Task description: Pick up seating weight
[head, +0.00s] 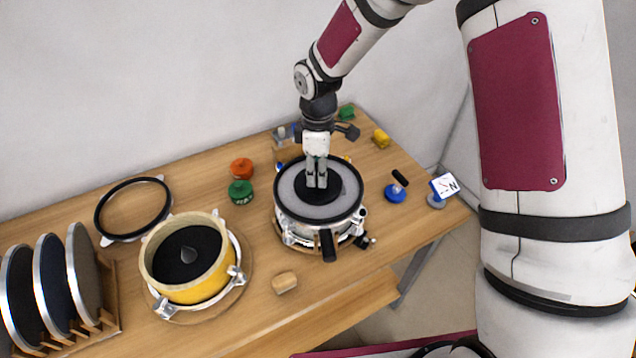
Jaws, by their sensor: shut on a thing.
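A round black disc (334,191), which looks like the seating weight, lies in the middle of the grey mesh pad of a round black-rimmed fixture (285,208). My gripper (317,183) points straight down over the disc's centre, with its pale fingers shut on its middle part. The fingers hide what they grip there. The disc appears to rest on the mesh; I cannot tell whether there is a gap beneath it.
A yellow-sided ring (202,291) with a dark inside stands to the left. A black hoop (101,222) lies behind it, and a wooden rack (108,316) holds discs at far left. Orange (241,168) and green (241,192) knobs stand near the fixture. A wooden block (284,282) lies in front.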

